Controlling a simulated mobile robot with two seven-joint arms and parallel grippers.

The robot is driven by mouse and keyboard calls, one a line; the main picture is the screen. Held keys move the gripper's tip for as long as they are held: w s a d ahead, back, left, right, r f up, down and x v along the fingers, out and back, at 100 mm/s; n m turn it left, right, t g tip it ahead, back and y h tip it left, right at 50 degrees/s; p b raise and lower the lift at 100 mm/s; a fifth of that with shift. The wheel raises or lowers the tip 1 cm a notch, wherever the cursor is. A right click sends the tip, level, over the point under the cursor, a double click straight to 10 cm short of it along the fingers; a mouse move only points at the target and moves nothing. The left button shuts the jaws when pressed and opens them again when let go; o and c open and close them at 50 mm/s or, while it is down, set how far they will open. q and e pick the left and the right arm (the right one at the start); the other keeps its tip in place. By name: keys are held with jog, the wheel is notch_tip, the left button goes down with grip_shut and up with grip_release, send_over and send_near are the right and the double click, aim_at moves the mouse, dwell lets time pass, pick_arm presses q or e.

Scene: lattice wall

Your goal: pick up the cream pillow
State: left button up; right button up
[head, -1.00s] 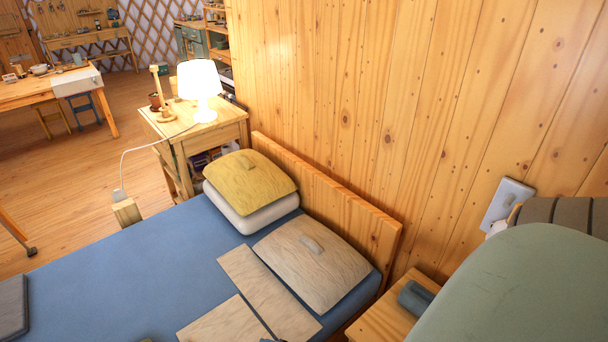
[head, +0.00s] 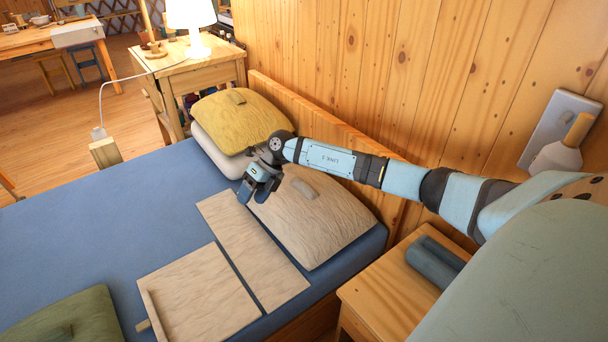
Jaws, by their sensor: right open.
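The cream pillow (head: 318,222) lies at the head end of the blue bed (head: 95,225), against the wooden headboard. A small raised tab (head: 304,187) stands on its upper part. My right arm reaches in from the right across the pillow's far side. My right gripper (head: 257,194) is open, points down and shows nothing between its fingers. It is at the pillow's far left corner and hides part of it; I cannot tell whether it touches. My left gripper is not in view.
A yellow pillow (head: 238,118) rests on a white one (head: 222,158) just beyond my gripper. Flat beige pieces (head: 250,245) and a green cushion (head: 72,322) lie on the bed. A nightstand (head: 372,300) with a dark blue roll (head: 435,258) stands at right.

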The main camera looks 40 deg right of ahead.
jog(key=w+d+h+b, duration=0.3)
jog(key=d+h, duration=0.1)
jog(key=d, duration=0.8)
notch_tip(320, 180, up, 4)
jog(key=f+m+g+h+b, duration=0.1)
jog(key=h+b, duration=0.1)
jog(key=h, duration=0.1)
send_over(304, 183)
notch_tip(304, 183, down, 9)
jog(key=shift+r+b, duration=0.2)
jog(key=shift+b, duration=0.65)
notch_tip(304, 183, down, 4)
jog(key=shift+f+b, duration=0.2)
jog(key=shift+b, duration=0.5)
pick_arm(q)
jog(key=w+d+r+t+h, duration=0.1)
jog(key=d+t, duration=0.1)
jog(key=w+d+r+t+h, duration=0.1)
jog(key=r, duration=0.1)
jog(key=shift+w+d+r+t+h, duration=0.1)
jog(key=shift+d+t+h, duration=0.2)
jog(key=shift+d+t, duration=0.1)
pick_arm(e)
jog(key=shift+r, duration=0.15)
grip_shut()
